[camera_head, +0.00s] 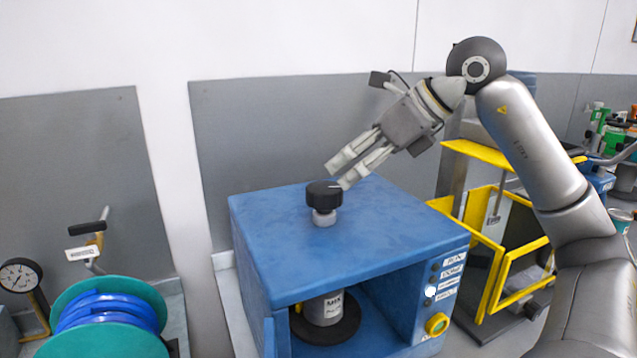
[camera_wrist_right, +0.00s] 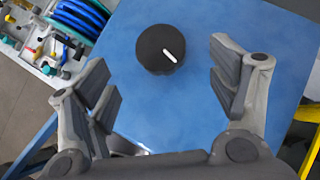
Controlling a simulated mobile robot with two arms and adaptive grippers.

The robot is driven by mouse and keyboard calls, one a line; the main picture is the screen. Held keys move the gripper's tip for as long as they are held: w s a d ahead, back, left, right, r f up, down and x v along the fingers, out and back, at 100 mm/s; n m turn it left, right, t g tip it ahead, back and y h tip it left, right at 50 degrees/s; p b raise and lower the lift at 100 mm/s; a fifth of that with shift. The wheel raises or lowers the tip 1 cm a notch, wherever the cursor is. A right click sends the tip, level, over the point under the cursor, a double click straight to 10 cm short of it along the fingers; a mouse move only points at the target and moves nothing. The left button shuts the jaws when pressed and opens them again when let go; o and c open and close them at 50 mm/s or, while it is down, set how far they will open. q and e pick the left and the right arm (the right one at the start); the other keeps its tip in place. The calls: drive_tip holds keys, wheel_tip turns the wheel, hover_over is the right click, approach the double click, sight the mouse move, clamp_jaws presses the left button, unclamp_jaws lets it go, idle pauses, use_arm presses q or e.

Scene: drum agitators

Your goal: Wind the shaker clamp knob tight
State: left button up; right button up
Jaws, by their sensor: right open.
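The black clamp knob (camera_head: 324,193) stands on a short grey stem on top of the blue shaker (camera_head: 270,240). In the right wrist view the knob (camera_wrist_right: 160,49) shows from above with a white mark pointing to the lower right. My right gripper (camera_head: 341,176) is open, tilted down, with its fingertips close to the knob's upper right side. In the wrist view the knob lies ahead of and between the two spread fingers (camera_wrist_right: 160,85), with a gap on both sides. A can (camera_head: 323,308) stands on a dark round plate inside the shaker. My left gripper is out of view.
A teal reel with blue hose (camera_head: 108,312) and a dial gauge (camera_head: 20,275) are on the left. A yellow-framed machine (camera_head: 500,260) stands right of the shaker. The rest of the shaker's top is clear.

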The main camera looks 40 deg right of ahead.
sight(324, 187)
drive_tip(key=p+x, duration=0.1)
drive_tip(key=x, duration=0.4)
drive_tip(key=shift+a, duration=0.1)
drive_tip(key=p+x, duration=0.1)
drive_tip(key=x, duration=0.2)
drive_tip(key=shift+w+f, duration=0.1)
drive_tip(key=shift+w, duration=0.05)
drive_tip(key=shift+f, duration=0.15)
drive_tip(key=shift+w, duration=0.1)
drive_tip(key=shift+f, duration=0.1)
drive_tip(key=shift+c, duration=0.8)
drive_tip(key=c, duration=0.9)
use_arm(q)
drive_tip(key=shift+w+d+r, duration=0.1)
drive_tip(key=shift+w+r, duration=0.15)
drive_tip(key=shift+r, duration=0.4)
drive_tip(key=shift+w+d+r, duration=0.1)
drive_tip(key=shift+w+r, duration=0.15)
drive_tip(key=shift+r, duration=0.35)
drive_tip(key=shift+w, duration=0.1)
use_arm(e)
drive_tip(key=shift+n, duration=0.3)
